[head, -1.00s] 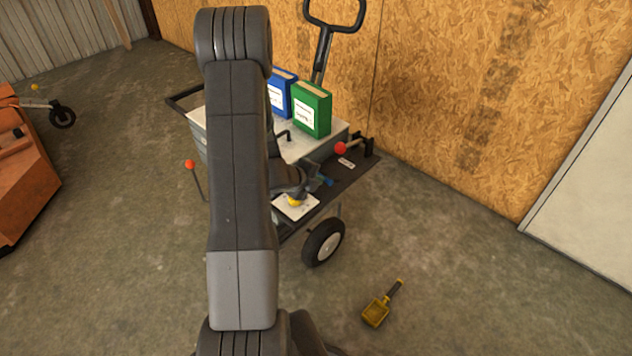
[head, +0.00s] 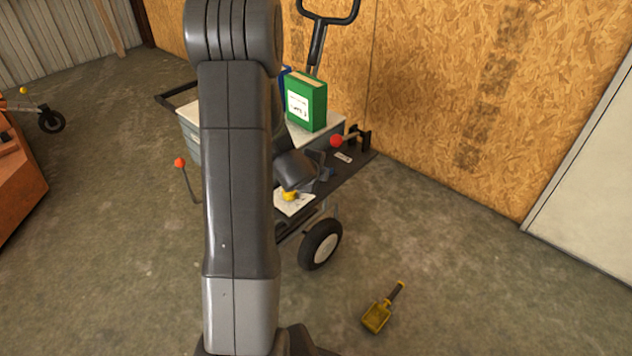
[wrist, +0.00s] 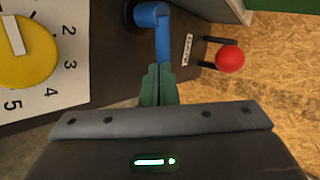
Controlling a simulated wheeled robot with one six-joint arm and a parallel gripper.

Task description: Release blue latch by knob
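The blue latch (wrist: 163,38) shows at the top of the wrist view, with a round blue pivot and an arm running down to my fingers. My gripper (wrist: 158,84) has its green fingertips close together at the end of that arm. They appear shut on it, and the knob there is hidden between them. In the head view, my dark gripper (head: 316,186) is low over the cart's near edge, and little of the latch can be made out.
A yellow numbered dial (wrist: 24,52) is left of the latch. A red ball-ended lever (wrist: 229,59) is on the right, beside a small label.

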